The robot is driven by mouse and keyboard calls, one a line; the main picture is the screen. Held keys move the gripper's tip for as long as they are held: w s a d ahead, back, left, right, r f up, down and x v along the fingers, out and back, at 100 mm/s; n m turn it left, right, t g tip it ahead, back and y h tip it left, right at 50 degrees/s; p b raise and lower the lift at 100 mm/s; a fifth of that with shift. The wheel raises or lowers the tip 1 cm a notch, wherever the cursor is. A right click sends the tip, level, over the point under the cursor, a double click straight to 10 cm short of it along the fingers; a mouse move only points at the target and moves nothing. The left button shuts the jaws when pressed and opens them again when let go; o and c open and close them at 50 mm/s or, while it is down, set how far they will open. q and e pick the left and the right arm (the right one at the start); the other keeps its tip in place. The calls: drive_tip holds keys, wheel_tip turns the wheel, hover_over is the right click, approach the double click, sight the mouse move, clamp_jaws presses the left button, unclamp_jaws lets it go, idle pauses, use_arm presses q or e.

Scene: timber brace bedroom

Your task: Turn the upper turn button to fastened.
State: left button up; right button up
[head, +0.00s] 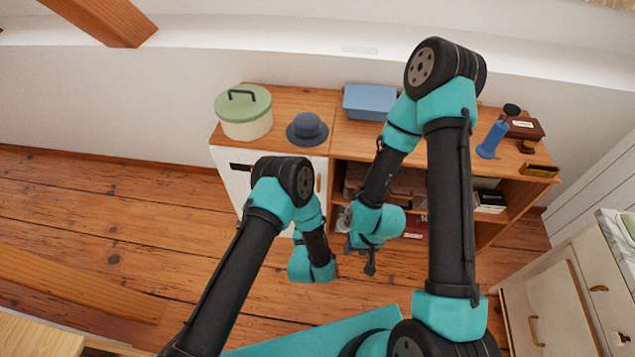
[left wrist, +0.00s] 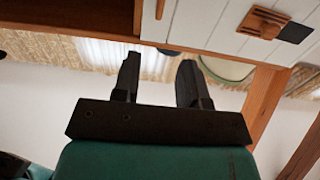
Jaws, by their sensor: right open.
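A wooden turn button (left wrist: 262,22) is on the white planked door (left wrist: 215,18) in the left wrist view, beside a dark square plate (left wrist: 296,33). It lies roughly along the cabinet's top edge; the view looks upside down. In the head view the dark plate (head: 241,167) shows near the door's top left, and my left arm covers part of the door. My left gripper (left wrist: 158,78) has its fingers apart with nothing between them, away from the button; the arm hides its fingers in the head view. My right gripper (head: 359,256) is open and empty before the shelves.
On the cabinet top (head: 300,93) stand a green-lidded pot (head: 245,115), a dark hat (head: 307,129), a blue box (head: 369,101) and a blue pump-like object (head: 492,140). The shelves hold boxes. A pale drawer unit (head: 555,300) stands at right.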

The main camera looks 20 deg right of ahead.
sight(318, 182)
use_arm(q)
drive_tip(key=x, duration=1.6)
drive_tip(key=shift+w, duration=0.3)
drive_tip(key=shift+c, duration=0.3)
clamp_jaws()
